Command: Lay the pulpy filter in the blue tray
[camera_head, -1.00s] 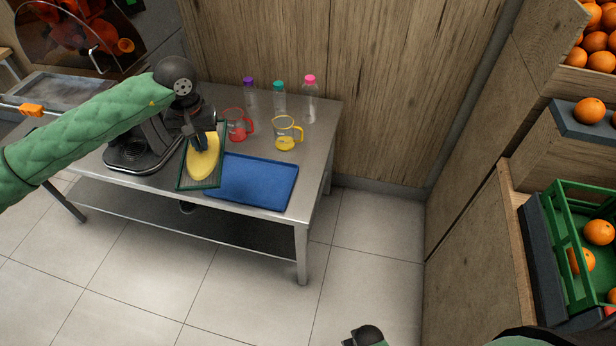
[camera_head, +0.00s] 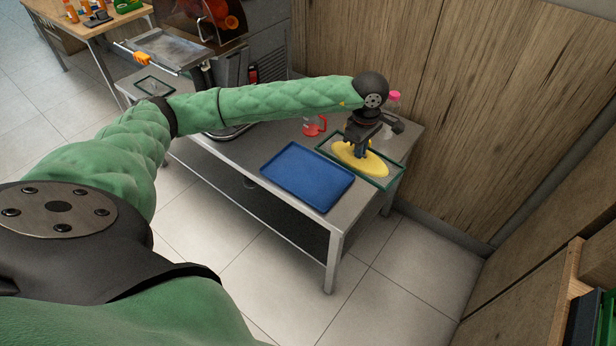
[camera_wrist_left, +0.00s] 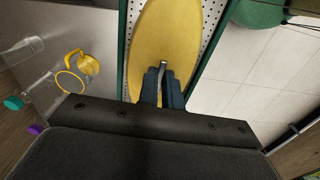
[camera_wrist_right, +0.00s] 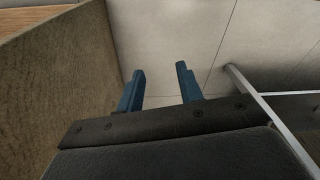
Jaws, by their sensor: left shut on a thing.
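The pulpy filter (camera_head: 387,176) is a flat green-rimmed perforated frame with yellow pulp heaped on it. My left gripper (camera_head: 358,152) is shut on it near the middle; the fingers also show in the left wrist view (camera_wrist_left: 161,82) in front of the yellow pulp (camera_wrist_left: 165,35). The filter is over the right end of the steel table, right of the blue tray; how high it is above the table I cannot tell. The blue tray (camera_head: 306,176) lies empty and flat on the table. My right gripper (camera_wrist_right: 160,88) is open and empty, away from the table.
The steel table (camera_head: 233,157) also bears a red-tinted jug (camera_head: 314,126) and a pink-capped bottle (camera_head: 393,101). A wooden wall (camera_head: 480,100) stands close behind the table. The front floor is clear.

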